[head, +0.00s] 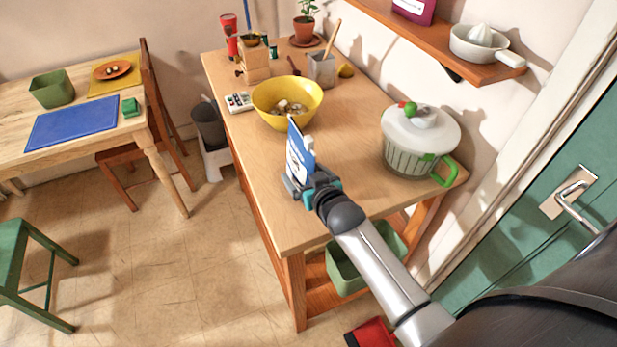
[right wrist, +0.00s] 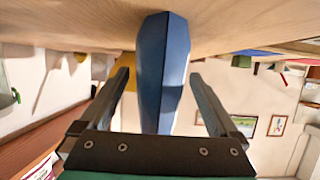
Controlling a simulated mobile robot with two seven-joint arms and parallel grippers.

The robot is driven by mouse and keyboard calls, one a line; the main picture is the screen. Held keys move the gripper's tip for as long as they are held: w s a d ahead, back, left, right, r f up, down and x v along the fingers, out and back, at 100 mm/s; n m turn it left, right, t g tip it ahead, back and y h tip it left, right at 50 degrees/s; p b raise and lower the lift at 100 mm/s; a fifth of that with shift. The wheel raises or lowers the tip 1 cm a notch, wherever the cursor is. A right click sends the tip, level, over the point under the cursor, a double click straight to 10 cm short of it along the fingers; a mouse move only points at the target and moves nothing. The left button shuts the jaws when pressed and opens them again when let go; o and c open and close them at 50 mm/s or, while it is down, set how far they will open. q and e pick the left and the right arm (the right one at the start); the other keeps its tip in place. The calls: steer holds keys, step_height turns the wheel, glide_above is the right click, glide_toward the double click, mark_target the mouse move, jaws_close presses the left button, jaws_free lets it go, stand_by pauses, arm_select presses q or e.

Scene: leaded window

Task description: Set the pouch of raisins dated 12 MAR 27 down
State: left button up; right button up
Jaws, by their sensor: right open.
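A blue and white pouch (head: 299,158) stands upright at the near part of the wooden counter in the head view. Its print is too small to read, so I cannot make out a date. My right gripper (head: 312,186) is low over the counter at the pouch. In the right wrist view the pouch (right wrist: 162,70) is seen edge-on between the two fingers (right wrist: 160,78), with a gap on each side. The jaws are open. The pouch's end meets the wooden surface there. My left gripper is out of view.
On the counter (head: 352,98), a yellow bowl (head: 287,103) stands just behind the pouch, and a lidded pot (head: 419,140) with green handles stands to the right. A wooden grinder (head: 255,62) and a grey utensil holder (head: 322,70) stand further back. Bare wood lies between pouch and pot.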

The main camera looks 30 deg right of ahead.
steer(key=p+v, duration=0.2)
steer(key=v, duration=1)
